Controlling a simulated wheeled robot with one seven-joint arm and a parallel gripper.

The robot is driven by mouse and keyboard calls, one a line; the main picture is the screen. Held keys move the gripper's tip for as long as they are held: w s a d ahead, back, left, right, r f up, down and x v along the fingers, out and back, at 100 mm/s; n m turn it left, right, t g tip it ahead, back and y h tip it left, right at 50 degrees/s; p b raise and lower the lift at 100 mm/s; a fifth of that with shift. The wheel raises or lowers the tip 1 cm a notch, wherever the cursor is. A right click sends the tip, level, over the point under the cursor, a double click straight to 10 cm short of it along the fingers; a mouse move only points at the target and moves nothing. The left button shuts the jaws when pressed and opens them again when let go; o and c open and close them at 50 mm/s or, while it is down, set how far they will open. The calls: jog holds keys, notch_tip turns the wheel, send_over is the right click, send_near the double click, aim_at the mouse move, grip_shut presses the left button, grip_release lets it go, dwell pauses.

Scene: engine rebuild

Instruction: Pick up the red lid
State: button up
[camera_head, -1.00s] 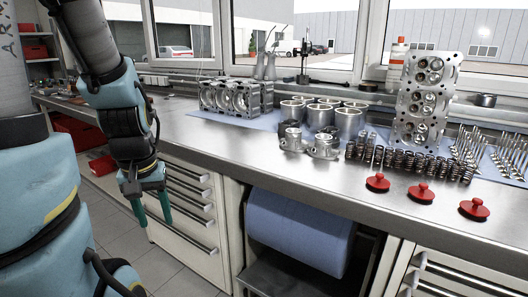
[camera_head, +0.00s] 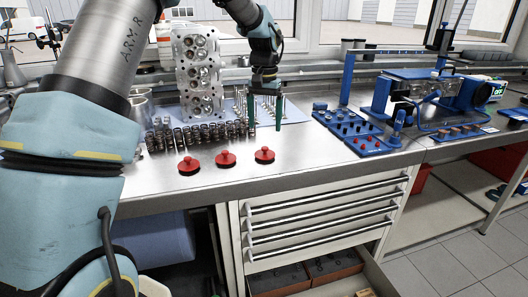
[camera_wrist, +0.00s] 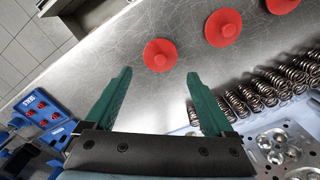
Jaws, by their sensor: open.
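Three red lids with knobs lie in a row near the front edge of the metal workbench: a left lid (camera_head: 189,165), a middle lid (camera_head: 225,158) and a right lid (camera_head: 264,155). My gripper (camera_head: 264,128) points down above the bench, behind the right lid, with its two green fingers apart and nothing between them. In the wrist view, one red lid (camera_wrist: 160,55) lies just beyond the gap between the open fingers (camera_wrist: 158,85). A second lid (camera_wrist: 223,28) and part of a third (camera_wrist: 282,4) lie farther to the right.
Valve springs (camera_head: 200,134) stand in rows behind the lids, before an upright cylinder head (camera_head: 199,75). Blue trays (camera_head: 345,125) with small parts and a blue machine (camera_head: 430,95) stand to the right. The bench front right of the lids is clear. Below, a drawer (camera_head: 310,275) is open.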

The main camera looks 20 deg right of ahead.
aim_at(264, 148)
jog(key=f, duration=0.4)
jog(key=shift+s+d+p, duration=0.1)
jog(key=shift+d+p, duration=0.1)
jog(key=shift+p, duration=0.2)
jog(key=shift+w+a+f+p, duration=0.1)
jog(key=shift+f+p, duration=0.6)
jog(key=shift+f, duration=0.8)
jog(key=shift+w+a+f+p, duration=0.1)
jog(key=shift+f+p, duration=0.55)
jog(key=shift+f, duration=0.8)
jog(key=shift+c, duration=0.2)
jog(key=c, duration=0.9)
